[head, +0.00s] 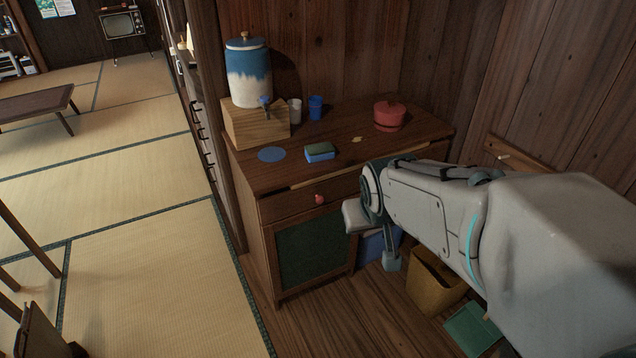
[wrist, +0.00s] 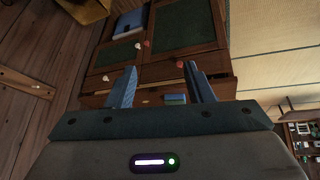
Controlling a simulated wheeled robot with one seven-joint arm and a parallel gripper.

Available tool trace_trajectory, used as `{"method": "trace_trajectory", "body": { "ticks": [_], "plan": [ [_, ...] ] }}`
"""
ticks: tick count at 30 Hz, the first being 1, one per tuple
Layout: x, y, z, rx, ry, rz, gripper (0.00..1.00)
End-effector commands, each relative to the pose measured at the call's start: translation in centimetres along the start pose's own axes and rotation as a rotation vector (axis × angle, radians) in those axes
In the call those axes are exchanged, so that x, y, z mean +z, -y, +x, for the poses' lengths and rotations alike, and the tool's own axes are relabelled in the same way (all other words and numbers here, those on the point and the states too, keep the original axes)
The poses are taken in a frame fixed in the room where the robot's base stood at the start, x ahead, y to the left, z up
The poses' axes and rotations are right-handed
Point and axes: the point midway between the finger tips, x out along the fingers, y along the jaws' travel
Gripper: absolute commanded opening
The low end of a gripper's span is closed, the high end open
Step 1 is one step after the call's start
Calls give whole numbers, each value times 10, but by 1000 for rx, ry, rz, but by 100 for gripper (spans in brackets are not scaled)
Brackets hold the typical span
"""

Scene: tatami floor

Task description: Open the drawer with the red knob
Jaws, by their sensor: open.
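The wooden cabinet (head: 262,235) has a top-row drawer (head: 290,207) with a round red knob (head: 319,199). That drawer looks shut. In the wrist view, which shows the cabinet upside down, the red knob (wrist: 179,63) lies beyond my gripper (wrist: 160,67), between the lines of its two fingers and closer to the right one. The fingers are apart, with nothing between them, and do not touch the knob. A second, smaller reddish knob (wrist: 147,43) shows by the green-panelled door. In the head view my arm hides the cabinet's right front and much of the gripper.
On the cabinet top stand a blue-and-white dispenser (head: 248,75), a sponge (head: 320,152), a blue cup (head: 315,107) and a red lidded pot (head: 389,116). A yellow bin (head: 435,282) stands below my arm. Tatami floor at left is mostly open.

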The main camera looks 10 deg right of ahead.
Motion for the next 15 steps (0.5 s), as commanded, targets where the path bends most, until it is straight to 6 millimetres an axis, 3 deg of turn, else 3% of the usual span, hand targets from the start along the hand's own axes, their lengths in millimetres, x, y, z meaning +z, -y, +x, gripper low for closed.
{"method": "trace_trajectory", "body": {
  "ticks": [1,9,15],
  "plan": [
    [-1,-2,42,14,-44,-8,47],
    [-48,-10,166,16,-336,-78,47],
    [-70,-5,250,-53,-556,-117,47]
  ]
}}
